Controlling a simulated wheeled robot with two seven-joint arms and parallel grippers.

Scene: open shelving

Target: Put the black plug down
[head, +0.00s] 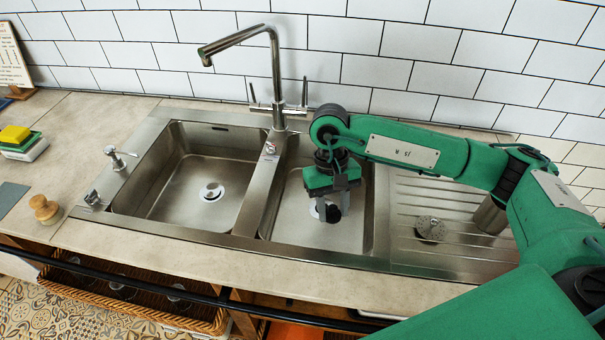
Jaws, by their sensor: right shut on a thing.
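My right gripper (333,207) points down over the right sink basin (290,215). It is shut on the black plug (333,214), a small dark round piece between its fingertips. The fingers partly hide the plug. I cannot tell whether the plug touches the basin floor or the drain there. My left gripper is not in view.
The left basin (178,183) is empty, with its drain showing. A tall tap (275,75) stands behind the divider. A ribbed drainboard to the right holds a round strainer (431,229) and a metal cylinder (490,215). Sponges (16,136) lie far left.

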